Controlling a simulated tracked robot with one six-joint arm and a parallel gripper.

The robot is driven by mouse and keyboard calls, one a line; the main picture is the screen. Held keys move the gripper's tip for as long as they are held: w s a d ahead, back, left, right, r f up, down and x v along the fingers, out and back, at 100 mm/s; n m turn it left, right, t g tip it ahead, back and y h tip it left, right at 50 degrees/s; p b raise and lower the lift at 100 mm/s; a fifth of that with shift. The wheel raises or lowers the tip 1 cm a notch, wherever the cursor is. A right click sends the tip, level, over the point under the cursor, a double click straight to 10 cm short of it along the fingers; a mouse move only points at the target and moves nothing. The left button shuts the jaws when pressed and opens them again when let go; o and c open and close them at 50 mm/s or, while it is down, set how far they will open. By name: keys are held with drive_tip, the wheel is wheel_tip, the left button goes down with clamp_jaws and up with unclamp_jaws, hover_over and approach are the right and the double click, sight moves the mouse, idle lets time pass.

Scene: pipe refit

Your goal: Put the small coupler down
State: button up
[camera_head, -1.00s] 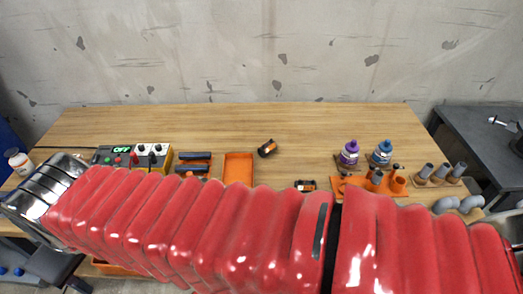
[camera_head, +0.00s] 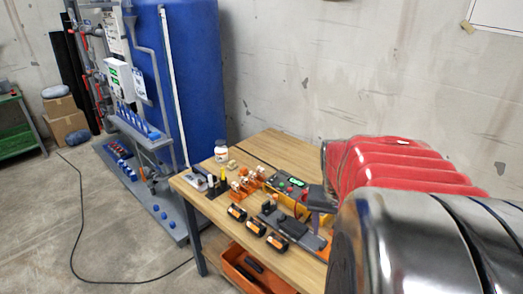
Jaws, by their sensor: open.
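Several short black pieces with orange bands, which look like couplers, lie in a slanting row near the front edge of the wooden table: a left one (camera_head: 236,212), a middle one (camera_head: 256,227) and a right one (camera_head: 278,241). I cannot tell which, if any, is the small coupler. My arm, with red ribbed sleeve and shiny metal, fills the right side and hides the table beyond. I cannot make out my gripper's fingers.
A control box (camera_head: 289,190) with a green display and a white bottle (camera_head: 221,151) stand on the table (camera_head: 262,141). An orange bin (camera_head: 246,268) sits below. A blue tank (camera_head: 190,70) and pipe rack stand left. A cable (camera_head: 78,235) crosses the open floor.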

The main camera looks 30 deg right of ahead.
drive_tip(key=s+d+f+m+g, duration=0.1)
drive_tip(key=s+d+m, duration=0.4)
drive_tip(key=d, duration=0.5)
drive_tip(key=s+d+f+m+g+h, duration=0.1)
drive_tip(key=s+d+m, duration=0.3)
drive_tip(key=d, duration=0.6)
drive_tip(key=s+d+f+m+g, duration=0.1)
drive_tip(key=s+d+f+m, duration=0.2)
drive_tip(key=s+d+m, duration=0.2)
drive_tip(key=s+d, duration=0.2)
drive_tip(key=d, duration=0.2)
drive_tip(key=shift+s+d+f+m+h, duration=0.2)
drive_tip(key=shift+d+m+h, duration=0.1)
drive_tip(key=shift+d+h, duration=0.1)
drive_tip(key=x, duration=0.8)
drive_tip(key=shift+s+f, duration=0.15)
drive_tip(key=shift+f, duration=0.1)
drive_tip(key=shift+a+x, duration=0.15)
drive_tip(key=shift+x, duration=1.15)
drive_tip(key=shift+a+x, duration=0.15)
drive_tip(key=shift+x, duration=1.15)
drive_tip(key=shift+f, duration=0.1)
